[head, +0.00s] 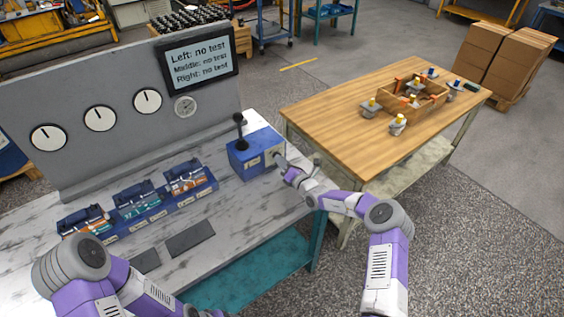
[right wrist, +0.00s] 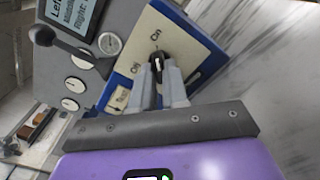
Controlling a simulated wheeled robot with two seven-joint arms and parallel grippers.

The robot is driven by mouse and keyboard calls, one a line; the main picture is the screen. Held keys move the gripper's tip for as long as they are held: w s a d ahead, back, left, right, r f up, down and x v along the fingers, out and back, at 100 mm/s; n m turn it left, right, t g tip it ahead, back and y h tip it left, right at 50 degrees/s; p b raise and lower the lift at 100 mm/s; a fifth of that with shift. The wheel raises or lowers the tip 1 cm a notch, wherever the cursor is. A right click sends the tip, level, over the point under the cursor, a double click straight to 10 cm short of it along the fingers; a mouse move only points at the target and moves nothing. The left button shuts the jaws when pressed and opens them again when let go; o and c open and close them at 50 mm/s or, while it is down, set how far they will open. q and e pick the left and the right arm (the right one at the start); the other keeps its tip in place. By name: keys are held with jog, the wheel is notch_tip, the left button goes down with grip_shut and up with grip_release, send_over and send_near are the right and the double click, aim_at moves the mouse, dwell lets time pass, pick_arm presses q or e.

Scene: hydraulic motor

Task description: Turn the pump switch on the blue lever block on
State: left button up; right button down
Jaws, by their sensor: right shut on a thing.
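The blue lever block (head: 246,158) stands on the marbled bench, with a black lever (head: 239,128) upright on its top. Its cream switch panel (right wrist: 185,38) fills the upper middle of the right wrist view. In the head view, my right gripper (head: 281,163) meets the block's right side and hides the switch. My left gripper is out of view.
A wall panel carries several gauges and a screen (head: 199,65) reading "no test" three times. A blue rack (head: 150,209) with several units lies left of the block. Two dark pads (head: 190,238) lie in front. A wooden table (head: 335,105) with a parts crate stands to the right.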

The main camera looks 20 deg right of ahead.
jog(key=shift+f, duration=0.1)
jog(key=c, duration=1.1)
grip_release()
jog(key=shift+c, duration=0.2)
jog(key=shift+s, duration=0.1)
jog(key=p+v, duration=0.2)
jog(key=v, duration=0.5)
jog(key=shift+s, duration=0.2)
